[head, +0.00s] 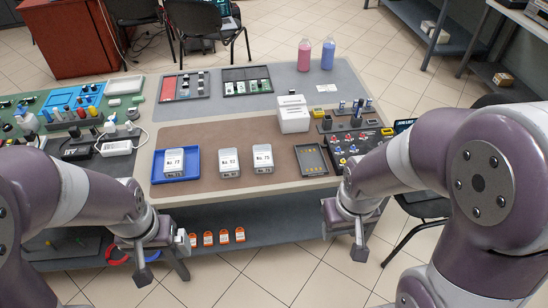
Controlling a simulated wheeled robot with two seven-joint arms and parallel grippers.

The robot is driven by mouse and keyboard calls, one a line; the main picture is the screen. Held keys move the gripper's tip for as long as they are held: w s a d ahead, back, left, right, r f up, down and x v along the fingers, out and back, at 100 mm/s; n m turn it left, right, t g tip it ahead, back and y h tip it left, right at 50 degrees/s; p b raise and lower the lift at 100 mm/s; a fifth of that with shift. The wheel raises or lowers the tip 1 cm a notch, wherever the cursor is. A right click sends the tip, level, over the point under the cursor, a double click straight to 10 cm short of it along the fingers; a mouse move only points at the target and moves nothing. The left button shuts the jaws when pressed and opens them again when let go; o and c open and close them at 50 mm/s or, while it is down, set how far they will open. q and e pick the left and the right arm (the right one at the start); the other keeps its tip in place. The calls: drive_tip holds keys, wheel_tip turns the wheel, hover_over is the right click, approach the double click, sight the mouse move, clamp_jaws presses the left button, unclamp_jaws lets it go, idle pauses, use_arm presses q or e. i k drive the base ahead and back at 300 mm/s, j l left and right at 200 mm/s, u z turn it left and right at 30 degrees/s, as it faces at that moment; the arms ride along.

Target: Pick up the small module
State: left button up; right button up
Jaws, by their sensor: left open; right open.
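Three similar white-and-grey modules with printed number labels are on the brown mat (208,190). The left module (174,163) is inside a blue tray (159,177). The middle module (228,163) and the right module (263,158) lie directly on the mat, apart from each other. I cannot tell by size which is the small module. My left gripper (162,256) is open and empty, in front of the table's near edge, below the blue tray. My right gripper (342,237) is open and empty, in front of the table's right part. Neither touches a module.
A black tray (311,160) lies right of the modules, beside a black panel (352,146) with coloured connectors. Pink (304,55) and blue (328,54) bottles stand at the back. A white power strip (117,148) is at left. Mat between modules and near edge is clear.

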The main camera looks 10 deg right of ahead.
sight(263, 156)
drive_tip(key=i+z, duration=0.5)
drive_tip(key=i+j+z, duration=0.1)
drive_tip(key=i+z, duration=0.4)
drive_tip(key=i+j, duration=0.05)
drive_tip(key=i, duration=0.1)
